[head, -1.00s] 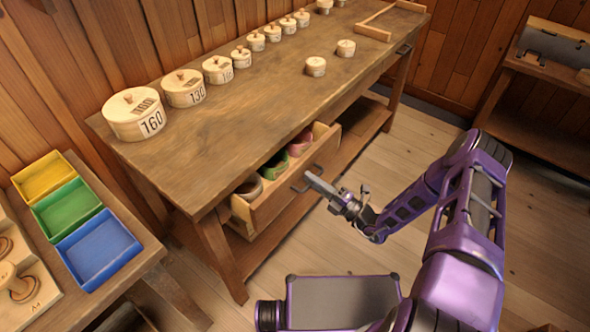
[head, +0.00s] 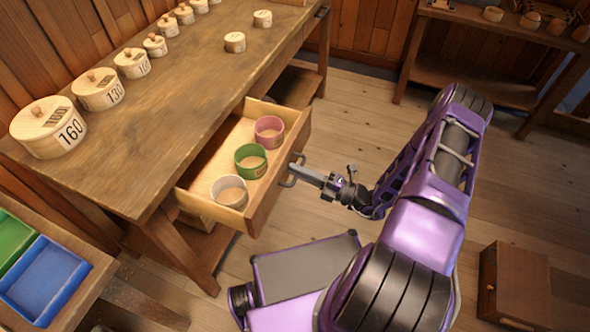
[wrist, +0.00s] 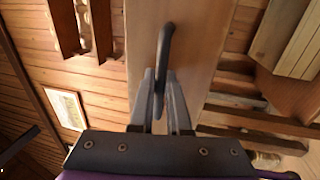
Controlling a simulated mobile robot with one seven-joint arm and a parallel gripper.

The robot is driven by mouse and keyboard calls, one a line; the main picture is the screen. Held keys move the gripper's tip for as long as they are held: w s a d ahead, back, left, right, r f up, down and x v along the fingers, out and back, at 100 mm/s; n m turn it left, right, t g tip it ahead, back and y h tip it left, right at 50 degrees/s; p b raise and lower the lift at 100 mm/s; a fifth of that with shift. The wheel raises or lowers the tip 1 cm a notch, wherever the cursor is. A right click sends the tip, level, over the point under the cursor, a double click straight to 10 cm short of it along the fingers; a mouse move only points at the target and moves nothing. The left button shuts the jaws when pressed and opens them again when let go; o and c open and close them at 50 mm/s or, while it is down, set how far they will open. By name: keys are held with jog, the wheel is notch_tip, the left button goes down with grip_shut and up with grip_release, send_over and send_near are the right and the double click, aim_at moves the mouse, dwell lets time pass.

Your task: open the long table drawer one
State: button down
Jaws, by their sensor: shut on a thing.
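The long table (head: 200,95) has its near drawer (head: 268,193) pulled well out, with its inside in plain view. The drawer holds a white ring-shaped cup (head: 229,191), a green one (head: 250,160) and a pink one (head: 268,131) in a row. My gripper (head: 297,172) is at the drawer's front, shut on its dark bar handle (wrist: 163,60). In the wrist view the fingers (wrist: 160,100) stand on either side of the handle, against the wooden drawer front.
Several numbered round lidded boxes (head: 98,90) stand along the table's back edge. Two small round boxes (head: 235,42) stand nearer its front. Blue (head: 45,278) and green trays lie at lower left. A small wooden cabinet (head: 514,285) stands at lower right.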

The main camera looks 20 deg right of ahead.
jog(key=c, duration=1.2)
grip_release()
jog(key=shift+o, duration=0.2)
jog(key=shift+d, duration=0.1)
jog(key=b+v, duration=0.1)
jog(key=v, duration=1.6)
jog(key=shift+b, duration=0.35)
jog(key=shift+d+r, duration=0.1)
